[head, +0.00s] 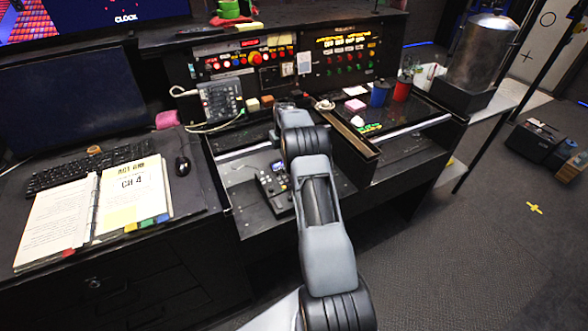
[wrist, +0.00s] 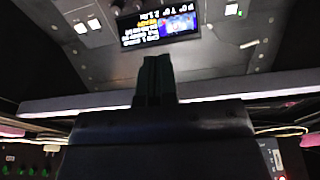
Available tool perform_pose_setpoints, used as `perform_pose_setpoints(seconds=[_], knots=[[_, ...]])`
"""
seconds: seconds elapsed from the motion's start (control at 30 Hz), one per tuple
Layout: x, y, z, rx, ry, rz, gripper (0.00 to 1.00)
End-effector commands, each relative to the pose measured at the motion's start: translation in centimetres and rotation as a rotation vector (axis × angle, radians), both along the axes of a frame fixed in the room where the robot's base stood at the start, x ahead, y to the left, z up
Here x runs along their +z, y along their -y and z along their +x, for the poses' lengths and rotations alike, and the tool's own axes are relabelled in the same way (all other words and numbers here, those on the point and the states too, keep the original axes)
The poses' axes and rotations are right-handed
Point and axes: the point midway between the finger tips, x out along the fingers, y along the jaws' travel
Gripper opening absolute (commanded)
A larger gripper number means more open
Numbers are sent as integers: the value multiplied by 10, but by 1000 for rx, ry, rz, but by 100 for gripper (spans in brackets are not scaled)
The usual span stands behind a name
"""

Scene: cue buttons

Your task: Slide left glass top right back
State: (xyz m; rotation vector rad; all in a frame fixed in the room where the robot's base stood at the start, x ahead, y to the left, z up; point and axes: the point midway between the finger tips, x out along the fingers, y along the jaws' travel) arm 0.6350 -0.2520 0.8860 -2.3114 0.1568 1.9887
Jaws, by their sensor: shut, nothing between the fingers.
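The left glass top shows as a dark pane behind a pale front bar (head: 245,148) in the left bay of the console. The bar also crosses the wrist view (wrist: 70,105). The pane itself is hard to make out, and my arm hides its right part. In front of the bar, a small device with a screen and buttons (head: 272,187) lies in the bay; its lit screen shows in the wrist view (wrist: 160,28). My gripper (wrist: 155,62) is shut and empty, and its fingers overlap the bar in the wrist view. I cannot tell whether they touch it.
The right bay has its own pale bar (head: 418,126), with a pink block (head: 355,105), a blue cup (head: 379,94) and a red cup (head: 402,89) behind it. A dark divider (head: 350,148) separates the bays. An open binder (head: 100,205) and keyboard lie left.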

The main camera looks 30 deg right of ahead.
Motion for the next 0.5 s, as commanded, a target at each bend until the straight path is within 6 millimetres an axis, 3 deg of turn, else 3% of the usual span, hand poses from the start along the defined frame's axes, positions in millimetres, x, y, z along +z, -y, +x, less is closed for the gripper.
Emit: perform_pose_setpoints(seconds=[0.5], knots=[[52, 0, 0, 0, 1, 0, 0]])
